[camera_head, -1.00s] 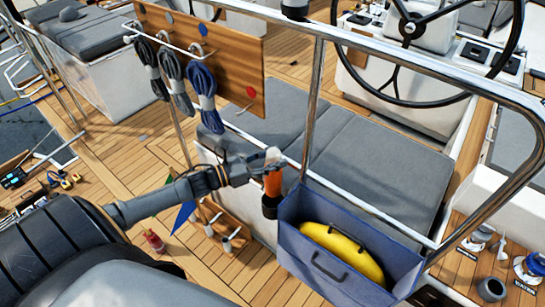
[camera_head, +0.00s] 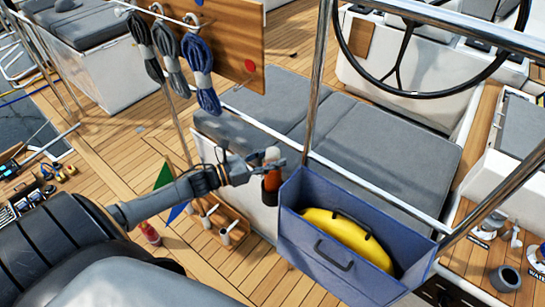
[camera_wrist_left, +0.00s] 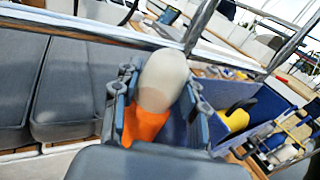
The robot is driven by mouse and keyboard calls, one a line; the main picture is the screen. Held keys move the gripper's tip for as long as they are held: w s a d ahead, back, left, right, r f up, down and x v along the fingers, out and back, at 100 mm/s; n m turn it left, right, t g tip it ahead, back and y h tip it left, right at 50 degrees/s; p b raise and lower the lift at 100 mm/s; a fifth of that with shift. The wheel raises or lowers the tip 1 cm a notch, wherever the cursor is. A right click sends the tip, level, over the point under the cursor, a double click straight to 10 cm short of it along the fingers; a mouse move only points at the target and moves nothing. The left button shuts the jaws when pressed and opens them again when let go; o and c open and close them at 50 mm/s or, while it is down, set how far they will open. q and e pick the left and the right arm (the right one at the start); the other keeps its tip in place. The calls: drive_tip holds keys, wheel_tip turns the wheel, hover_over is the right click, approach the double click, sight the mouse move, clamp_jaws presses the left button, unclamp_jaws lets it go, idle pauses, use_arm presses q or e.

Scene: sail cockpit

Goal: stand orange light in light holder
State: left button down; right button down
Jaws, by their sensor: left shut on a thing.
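The orange light (camera_wrist_left: 146,125) has a pale rounded top and an orange lower body. My left gripper (camera_head: 275,165) is shut on it, with the blue-grey fingers on both sides in the left wrist view (camera_wrist_left: 155,115). In the head view the light's pale top (camera_head: 272,154) shows above the fingers, and the light stands roughly upright. The dark light holder (camera_head: 270,193) is directly below, beside the blue bin's left corner. The light's lower end is at the holder's mouth; I cannot tell how deep it sits. My right gripper is not in view.
A blue bin (camera_head: 310,248) with a yellow float (camera_head: 345,235) hangs just right of the holder. A steel rail post (camera_head: 318,80) rises behind it. Grey seat cushions (camera_head: 370,140) lie behind. Rope coils (camera_head: 200,75) hang at upper left.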

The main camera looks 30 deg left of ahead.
use_arm(q)
drive_tip(key=shift+f, duration=0.4)
drive_tip(key=c, duration=0.7)
unclamp_jaws()
drive_tip(key=shift+c, duration=0.2)
drive_tip(key=shift+o, duration=0.4)
drive_tip(key=shift+f, duration=0.1)
drive_tip(key=v, duration=1.2)
